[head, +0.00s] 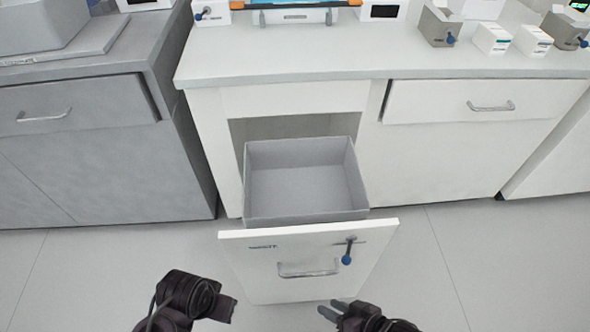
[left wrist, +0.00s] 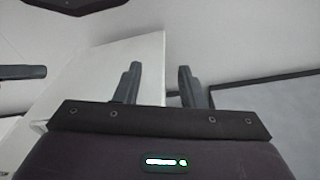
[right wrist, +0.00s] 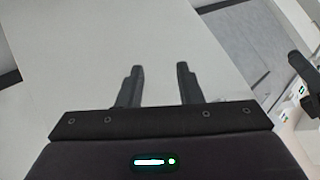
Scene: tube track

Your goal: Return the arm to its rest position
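My right gripper (head: 333,310) is at the bottom of the head view, just below the front of the pulled-out drawer. Its two fingers stand apart with nothing between them, and they also show in the right wrist view (right wrist: 158,88). My left arm comes in at the bottom left of the head view, where its fingers cannot be made out. In the left wrist view the left gripper (left wrist: 157,85) has its fingers apart and empty. The drawer (head: 305,263) has a white front with a bar handle (head: 308,270) and a blue-tipped lever (head: 347,254).
The drawer's grey box (head: 300,215) stands open and looks empty. A white counter (head: 290,62) carries several small boxes and devices. A closed drawer (head: 490,102) is at the right, and a grey cabinet (head: 80,170) at the left. The floor (head: 500,270) is clear at the right.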

